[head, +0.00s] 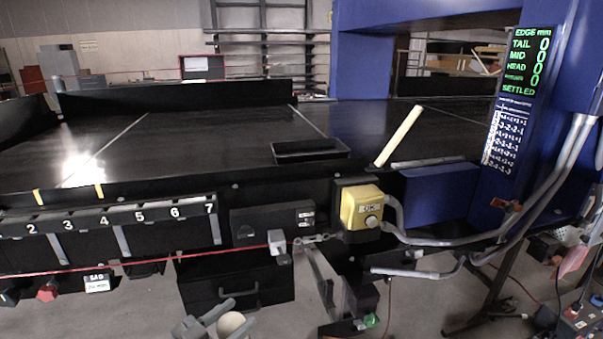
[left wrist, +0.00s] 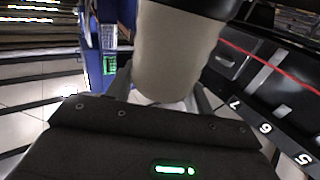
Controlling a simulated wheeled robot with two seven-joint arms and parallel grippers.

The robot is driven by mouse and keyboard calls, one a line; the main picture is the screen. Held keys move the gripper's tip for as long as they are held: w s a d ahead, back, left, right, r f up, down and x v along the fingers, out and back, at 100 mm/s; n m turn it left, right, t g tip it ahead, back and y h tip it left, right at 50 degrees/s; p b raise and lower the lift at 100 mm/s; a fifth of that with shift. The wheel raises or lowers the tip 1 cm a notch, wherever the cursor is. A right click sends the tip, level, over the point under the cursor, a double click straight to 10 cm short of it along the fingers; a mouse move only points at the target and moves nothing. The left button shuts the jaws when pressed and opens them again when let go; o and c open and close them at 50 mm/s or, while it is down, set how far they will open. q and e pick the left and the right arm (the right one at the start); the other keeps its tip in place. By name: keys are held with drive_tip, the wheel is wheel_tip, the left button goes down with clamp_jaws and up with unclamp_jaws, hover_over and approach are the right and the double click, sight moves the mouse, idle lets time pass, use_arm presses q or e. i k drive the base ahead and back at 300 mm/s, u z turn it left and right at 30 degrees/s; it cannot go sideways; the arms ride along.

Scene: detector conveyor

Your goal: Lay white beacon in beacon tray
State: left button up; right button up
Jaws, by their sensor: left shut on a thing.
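The white beacon (left wrist: 175,55) is a cream cylinder with a black end, seen close up in the left wrist view. My left gripper (left wrist: 163,92) is shut on it, with one finger on each side. In the head view the gripper (head: 222,318) is at the bottom edge, and a rounded cream part of the beacon (head: 231,324) shows beside it. The gripper is in front of and apart from the conveyor. A shallow black tray (head: 311,157) sits on the conveyor's near edge; I cannot tell whether it is the beacon tray. My right gripper is not in view.
A red cord (head: 140,262) runs to a clip near a yellow switch box (head: 361,207). A cream rod (head: 398,136) leans up beside the blue frame (head: 365,70). The belt (head: 200,140) is mostly clear.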

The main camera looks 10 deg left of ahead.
sight(295, 160)
drive_tip(key=k, duration=0.85)
drive_tip(key=z, duration=0.7)
drive_tip(key=i, duration=1.25)
drive_tip(key=u, duration=0.3)
